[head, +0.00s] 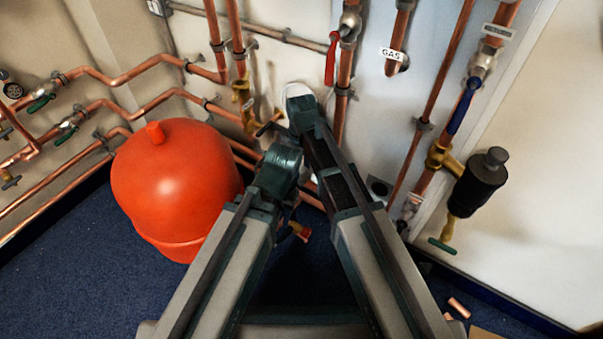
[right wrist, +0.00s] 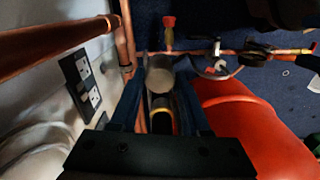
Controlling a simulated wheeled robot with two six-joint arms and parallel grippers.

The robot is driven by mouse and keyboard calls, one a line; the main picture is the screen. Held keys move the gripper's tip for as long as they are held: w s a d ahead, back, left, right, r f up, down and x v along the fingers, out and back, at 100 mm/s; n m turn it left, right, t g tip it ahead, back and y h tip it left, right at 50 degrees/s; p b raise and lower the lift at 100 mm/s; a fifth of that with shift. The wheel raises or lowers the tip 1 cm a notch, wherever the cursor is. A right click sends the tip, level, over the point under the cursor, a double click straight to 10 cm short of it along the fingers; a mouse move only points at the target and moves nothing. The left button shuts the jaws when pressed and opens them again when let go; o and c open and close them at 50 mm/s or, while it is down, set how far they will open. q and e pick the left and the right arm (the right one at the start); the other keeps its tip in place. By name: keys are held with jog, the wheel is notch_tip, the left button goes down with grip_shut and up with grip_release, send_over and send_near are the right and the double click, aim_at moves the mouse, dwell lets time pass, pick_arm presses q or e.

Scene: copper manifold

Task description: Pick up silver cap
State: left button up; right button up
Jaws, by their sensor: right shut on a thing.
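The silver cap (right wrist: 160,77) shows in the right wrist view as a dull grey, rounded piece between the fingers of my right gripper (right wrist: 160,88). The right gripper is shut on it, with one dark finger on each side. In the head view my right gripper (head: 303,108) is up by the copper pipes near the wall corner, and I cannot make out the cap there. My left gripper (head: 280,165) is just left of and below the right one, seen from behind; its fingers are hidden.
A big orange-red vessel (head: 174,182) stands close on the left. Copper pipes with a red-handled valve (head: 331,58) and a blue-handled valve (head: 464,106) run up the wall. A black cylinder (head: 480,183) is at right. Wall sockets (right wrist: 84,84) are left of the gripper.

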jog(key=shift+r, duration=0.15)
grip_shut()
notch_tip(320, 180, up, 28)
jog(key=p, duration=2.8)
jog(key=shift+r+p, duration=2.15)
jog(key=shift+p, duration=0.15)
jog(key=shift+s, duration=0.15)
